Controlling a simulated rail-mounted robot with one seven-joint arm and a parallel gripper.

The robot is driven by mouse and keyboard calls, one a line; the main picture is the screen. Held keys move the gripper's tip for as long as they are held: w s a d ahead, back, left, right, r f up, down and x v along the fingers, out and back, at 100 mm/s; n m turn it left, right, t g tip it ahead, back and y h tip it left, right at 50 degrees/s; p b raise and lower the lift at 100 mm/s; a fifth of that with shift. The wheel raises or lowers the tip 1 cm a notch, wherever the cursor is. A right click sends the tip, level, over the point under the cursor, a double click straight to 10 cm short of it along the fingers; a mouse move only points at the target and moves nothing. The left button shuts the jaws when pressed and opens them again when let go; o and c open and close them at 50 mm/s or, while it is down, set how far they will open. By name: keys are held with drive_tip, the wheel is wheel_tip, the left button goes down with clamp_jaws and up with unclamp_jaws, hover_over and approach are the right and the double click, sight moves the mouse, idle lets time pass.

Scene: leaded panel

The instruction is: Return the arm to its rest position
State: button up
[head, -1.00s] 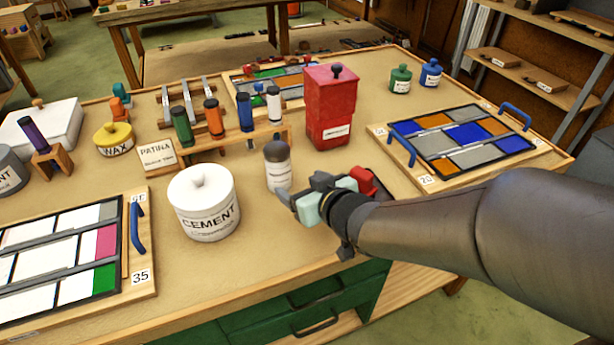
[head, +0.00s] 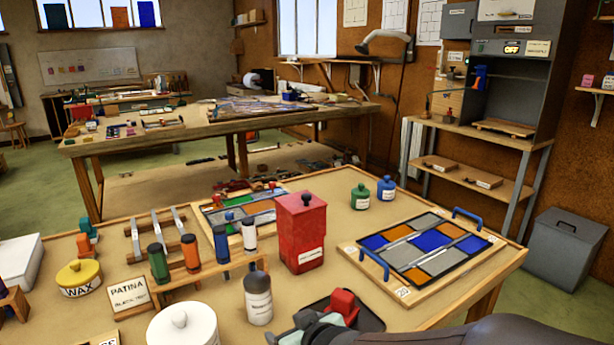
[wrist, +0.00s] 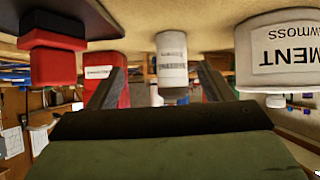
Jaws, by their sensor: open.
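My gripper (wrist: 159,76) is open, its two dark fingers apart in the upside-down wrist view. No object is held between them. In the head view only part of my gripper (head: 290,336) shows at the bottom edge, just in front of the bottle, with my arm at the lower right. A red block (head: 343,304) on a dark tray (head: 373,321) is close beside my gripper.
A white cement jar (head: 183,328) stands left of the bottle. A red box (head: 301,232) stands behind it. A rack of coloured tubes (head: 190,285) and a patina sign (head: 128,297) are to the left. A leaded panel (head: 425,250) with blue handles lies at the right.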

drive_tip(key=d+h, duration=0.1)
drive_tip(key=d, duration=0.1)
drive_tip(key=s+d+m+p, duration=0.1)
drive_tip(key=d, duration=0.1)
drive_tip(key=d+g+h, duration=0.1)
drive_tip(key=d, duration=0.1)
drive_tip(key=shift+s+r+m+h, duration=0.15)
drive_tip(key=shift+m+h, duration=0.15)
drive_tip(key=shift+m, duration=0.1)
drive_tip(key=s+d+r+m+g+h+p, duration=0.2)
drive_tip(key=s+d+m+g+h+p, duration=0.1)
drive_tip(key=s+d+g, duration=0.4)
drive_tip(key=s+d+m+p, duration=0.1)
drive_tip(key=s+d, duration=0.2)
drive_tip(key=s, duration=0.4)
drive_tip(key=shift+r+g+p, duration=0.15)
drive_tip(key=shift+g+p, duration=0.15)
